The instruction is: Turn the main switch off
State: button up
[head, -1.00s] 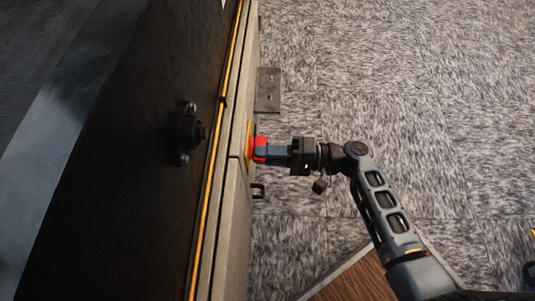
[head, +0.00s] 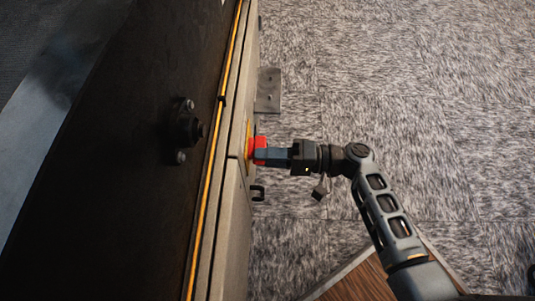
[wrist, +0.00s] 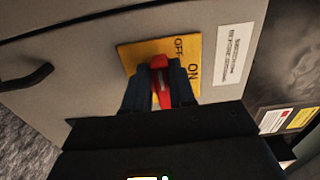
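The main switch is a red handle (wrist: 160,84) on a yellow plate (wrist: 133,55) set in the grey cabinet's side. The plate's ON and OFF labels show to the right of the handle in the wrist view, lying turned. My gripper (wrist: 160,88) has one dark finger on each side of the handle and appears shut on it. In the head view the red handle (head: 259,149) shows at the tips of my gripper (head: 266,156), which reaches in level from the right.
A black handle (head: 258,192) sticks out of the cabinet (head: 235,225) near the switch; it also shows in the wrist view (wrist: 28,76). A grey bracket (head: 268,90) juts out farther along. Carpeted floor (head: 420,80) to the right is clear.

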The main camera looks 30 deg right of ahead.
jog(key=o, duration=0.3)
jog(key=p+v, duration=0.2)
jog(key=v, duration=0.5)
jog(key=shift+s+d, duration=0.25)
jog(key=shift+d, duration=0.05)
dwell(0.4)
